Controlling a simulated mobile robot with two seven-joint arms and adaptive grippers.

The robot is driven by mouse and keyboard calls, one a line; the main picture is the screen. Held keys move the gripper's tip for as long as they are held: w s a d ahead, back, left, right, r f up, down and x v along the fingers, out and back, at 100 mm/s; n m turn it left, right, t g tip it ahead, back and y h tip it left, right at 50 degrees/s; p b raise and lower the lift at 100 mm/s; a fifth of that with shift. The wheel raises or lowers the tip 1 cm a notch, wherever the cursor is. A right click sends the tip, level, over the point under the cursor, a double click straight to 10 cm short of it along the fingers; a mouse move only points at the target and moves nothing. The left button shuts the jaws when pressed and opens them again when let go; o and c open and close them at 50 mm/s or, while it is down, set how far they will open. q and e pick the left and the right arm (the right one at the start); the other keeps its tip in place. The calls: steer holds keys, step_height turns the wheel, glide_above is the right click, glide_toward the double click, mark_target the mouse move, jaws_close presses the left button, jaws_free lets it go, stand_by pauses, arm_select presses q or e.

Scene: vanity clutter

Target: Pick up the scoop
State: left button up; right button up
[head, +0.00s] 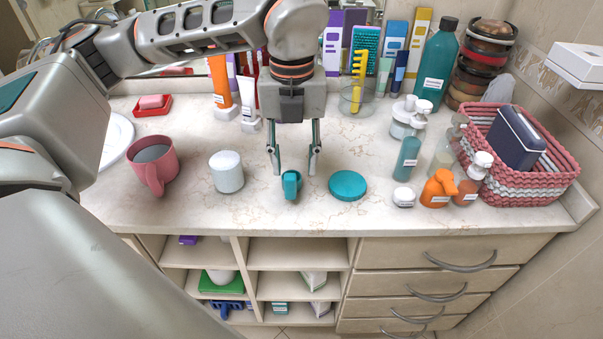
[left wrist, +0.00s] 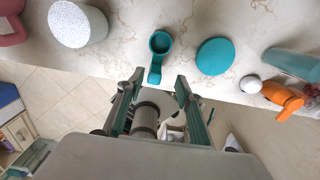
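The scoop (head: 291,186) is small and teal, lying on the marble counter between a white cup and a flat teal disc. In the left wrist view the scoop (left wrist: 160,43) shows its round open bowl, with its short handle pointing toward my fingers. My left gripper (head: 295,170) points down just above and behind the scoop in the head view, its two fingers spread to either side of it. In the left wrist view the fingers (left wrist: 160,77) are apart, with the handle's end near the gap between them. Nothing is held. My right gripper is in neither view.
The white cup (head: 226,172) and pink mug (head: 152,164) stand left of the scoop. The teal disc (head: 348,185) lies close on its right. Bottles (head: 438,188) and a pink basket (head: 517,185) crowd the right. Tubes and boxes line the back. The counter in front is clear to its edge.

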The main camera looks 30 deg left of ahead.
mark_target(291, 189)
arm_select(q)
steer(key=shift+s+f, duration=0.2)
steer(key=shift+f, duration=0.4)
steer(key=shift+s+f, duration=0.15)
steer(key=shift+f, duration=0.45)
steer(key=f, duration=0.5)
steer(key=shift+a, duration=0.3)
jaws_close()
